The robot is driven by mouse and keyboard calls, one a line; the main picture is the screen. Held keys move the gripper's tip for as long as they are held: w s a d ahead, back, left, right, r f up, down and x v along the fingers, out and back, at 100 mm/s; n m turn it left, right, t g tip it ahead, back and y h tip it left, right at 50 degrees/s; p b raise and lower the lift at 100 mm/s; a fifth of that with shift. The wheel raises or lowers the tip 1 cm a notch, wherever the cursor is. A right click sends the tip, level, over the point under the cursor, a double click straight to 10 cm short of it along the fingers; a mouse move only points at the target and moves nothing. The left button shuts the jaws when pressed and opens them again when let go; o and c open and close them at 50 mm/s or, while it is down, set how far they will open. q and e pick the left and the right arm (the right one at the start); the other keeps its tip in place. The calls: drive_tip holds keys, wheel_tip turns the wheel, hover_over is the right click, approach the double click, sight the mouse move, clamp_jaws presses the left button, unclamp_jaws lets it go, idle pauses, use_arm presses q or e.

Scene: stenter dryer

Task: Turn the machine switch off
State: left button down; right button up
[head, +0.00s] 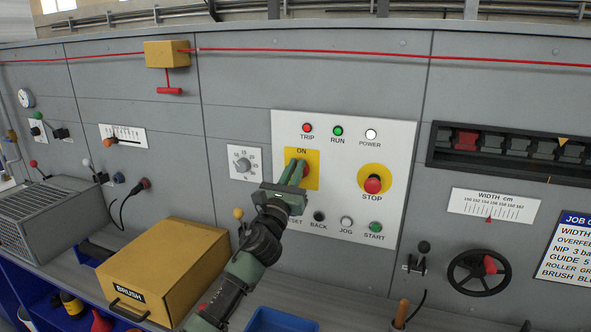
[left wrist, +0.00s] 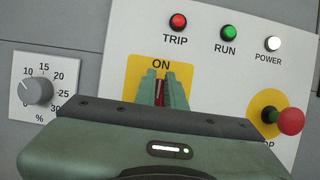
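The machine switch (head: 307,168) has a red handle on a yellow plate marked ON, on a white control panel (head: 397,150). My left gripper (head: 296,172) is at the switch, pointing into the panel. In the left wrist view its two green fingers (left wrist: 162,88) stand close together, one on each side of the red handle (left wrist: 160,93), which fills the narrow gap between them. The handle looks upright there, pointing toward the word ON. The fingers hide much of the handle and the lower part of the plate. My right gripper is in neither view.
A red STOP button (head: 372,184) on a yellow plate sits right of the switch. TRIP, RUN and POWER lamps (head: 338,131) are above. Buttons run below, including START (head: 376,228). A dial (head: 242,164) is to the left. A yellow BRUSH box (head: 165,268) stands on the ledge.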

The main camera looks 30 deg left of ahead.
use_arm(q)
drive_tip(key=shift+f+n+y, duration=0.2)
drive_tip(key=shift+n+y, duration=0.2)
drive_tip(key=shift+n, duration=0.1)
drive_tip(key=n+g+y+p, duration=0.1)
drive_tip(key=n+g, duration=0.1)
drive_tip(key=n, duration=0.5)
drive_tip(key=a+f+n+g+y+p, duration=0.1)
drive_tip(key=n+g+y+p, duration=0.1)
drive_tip(key=n, duration=0.5)
drive_tip(key=f+n+g+y+p, duration=0.1)
drive_tip(key=n+g, duration=0.2)
drive_tip(key=n, duration=0.4)
drive_tip(key=shift+s+a+f+y, duration=0.15)
drive_tip(key=shift+s+a+y, duration=0.05)
drive_tip(key=shift+a+y, duration=0.2)
drive_tip(key=shift+n+g+p, duration=0.3)
drive_tip(key=shift+n, duration=0.1)
